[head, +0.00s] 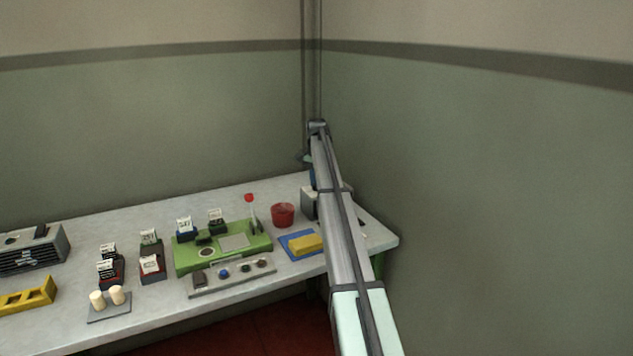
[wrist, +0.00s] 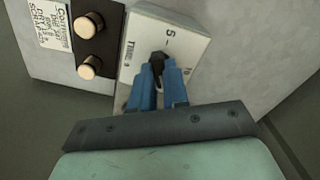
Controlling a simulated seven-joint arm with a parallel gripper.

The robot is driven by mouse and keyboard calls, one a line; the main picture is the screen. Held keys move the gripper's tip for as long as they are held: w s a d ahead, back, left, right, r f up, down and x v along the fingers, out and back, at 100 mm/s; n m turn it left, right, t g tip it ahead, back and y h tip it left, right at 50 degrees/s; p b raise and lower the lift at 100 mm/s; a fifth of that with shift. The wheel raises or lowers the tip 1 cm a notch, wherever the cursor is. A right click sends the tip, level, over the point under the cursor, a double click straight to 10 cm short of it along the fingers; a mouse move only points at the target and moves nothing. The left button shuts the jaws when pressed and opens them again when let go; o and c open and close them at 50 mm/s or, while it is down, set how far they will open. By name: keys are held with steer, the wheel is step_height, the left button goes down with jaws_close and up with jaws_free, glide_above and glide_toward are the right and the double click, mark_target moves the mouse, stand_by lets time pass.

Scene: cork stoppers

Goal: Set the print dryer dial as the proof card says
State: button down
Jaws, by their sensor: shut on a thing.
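In the wrist view, my gripper (wrist: 158,82) has its two blue fingers closed on a small black dial knob (wrist: 157,60). The knob sits on a white dial plate (wrist: 178,32) with a printed "5", what looks like "10", and a word that looks like "TIMER". The fingers hide much of the knob, so its exact setting is unclear. A white card with handwritten lines (wrist: 51,24) is at the upper left; one line seems to read "DRY", the rest is too small to read surely. In the head view, my arm hides most of the grey dryer box (head: 308,203).
Two brass-coloured knobs on a dark strip (wrist: 97,45) are close to the left of the dial plate. In the head view, a red pot (head: 283,215) and a blue tray (head: 288,241) with a yellow block (head: 306,243) are left of my arm. A wall is close on the right.

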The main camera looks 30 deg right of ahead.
steer(key=m, duration=0.5)
steer(key=shift+m, duration=0.4)
stand_by(0.3)
steer(key=c, duration=1.1)
jaws_free()
step_height(320, 180, up, 14)
steer(key=shift+f, duration=0.1)
